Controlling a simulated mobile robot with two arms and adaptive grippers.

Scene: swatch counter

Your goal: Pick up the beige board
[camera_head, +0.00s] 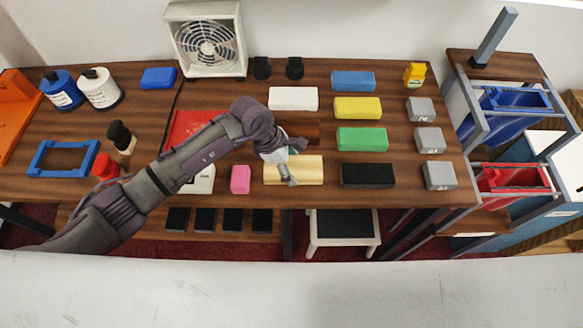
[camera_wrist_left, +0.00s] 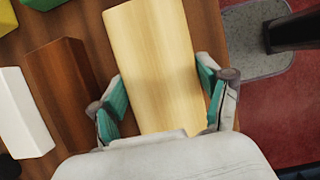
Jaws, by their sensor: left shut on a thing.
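The beige board (camera_head: 310,170) lies on the wooden counter between the pink block and the black block. My left gripper (camera_head: 289,167) is over its left part in the head view. In the left wrist view the beige board (camera_wrist_left: 155,60) runs between the two teal-padded fingers of my left gripper (camera_wrist_left: 160,103), which are shut on its sides. Whether the board is clear of the counter cannot be told. My right gripper is not in view.
A brown block (camera_head: 303,130) and a white block (camera_head: 293,98) lie behind the beige board. Pink (camera_head: 240,179), black (camera_head: 367,175) and green (camera_head: 362,139) blocks lie around it. A fan (camera_head: 208,42) stands at the back. The counter's front edge is close.

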